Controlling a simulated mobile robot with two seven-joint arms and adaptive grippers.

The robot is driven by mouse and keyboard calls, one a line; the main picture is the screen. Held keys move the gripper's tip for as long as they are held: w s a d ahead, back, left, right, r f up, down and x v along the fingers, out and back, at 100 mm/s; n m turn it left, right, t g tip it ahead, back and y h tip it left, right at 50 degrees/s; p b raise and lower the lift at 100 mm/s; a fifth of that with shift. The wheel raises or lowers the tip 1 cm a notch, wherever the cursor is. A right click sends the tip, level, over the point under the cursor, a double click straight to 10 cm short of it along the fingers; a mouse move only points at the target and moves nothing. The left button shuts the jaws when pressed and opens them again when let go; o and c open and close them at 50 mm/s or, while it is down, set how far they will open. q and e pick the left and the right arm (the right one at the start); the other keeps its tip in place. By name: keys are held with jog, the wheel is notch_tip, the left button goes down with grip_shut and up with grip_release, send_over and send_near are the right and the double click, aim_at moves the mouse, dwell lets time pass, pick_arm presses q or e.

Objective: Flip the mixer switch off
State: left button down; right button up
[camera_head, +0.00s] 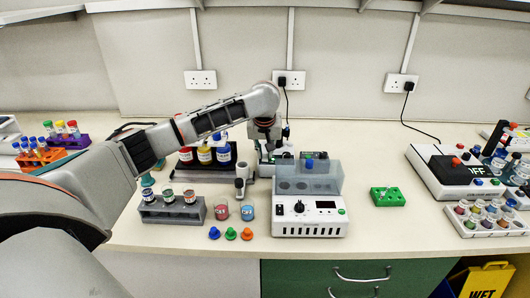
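A white device (281,222) with a dark knob, a small display and a clear blue-grey cover stands at the middle of the bench. My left arm reaches in from the left. My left gripper (269,153) points down behind and left of the middle device, apart from the right unit. Its fingers are small and partly lost against the equipment behind. My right gripper is not in view.
A grey rack (172,213) of vials, two loose pots and several coloured caps lie left of the middle device. A green block (387,197) sits to its right. A white tray (463,228) of vials is at the right edge. The bench between block and tray is clear.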

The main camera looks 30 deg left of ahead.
aim_at(265, 160)
pick_arm(q)
jog(key=shift+w, duration=0.1)
jog(key=shift+w+a+g+h, duration=0.15)
jog(key=shift+g+h, duration=0.25)
jog(key=shift+g, duration=0.2)
jog(key=shift+w+a+g+h, duration=0.1)
jog(key=shift+g+h, duration=0.3)
jog(key=shift+g, duration=0.2)
jog(key=c, duration=2)
grip_release()
jog(key=shift+o, duration=0.2)
notch_tip(265, 160, up, 12)
jog(key=s, duration=0.1)
jog(key=shift+s+d, duration=0.2)
jog(key=shift+d, duration=0.25)
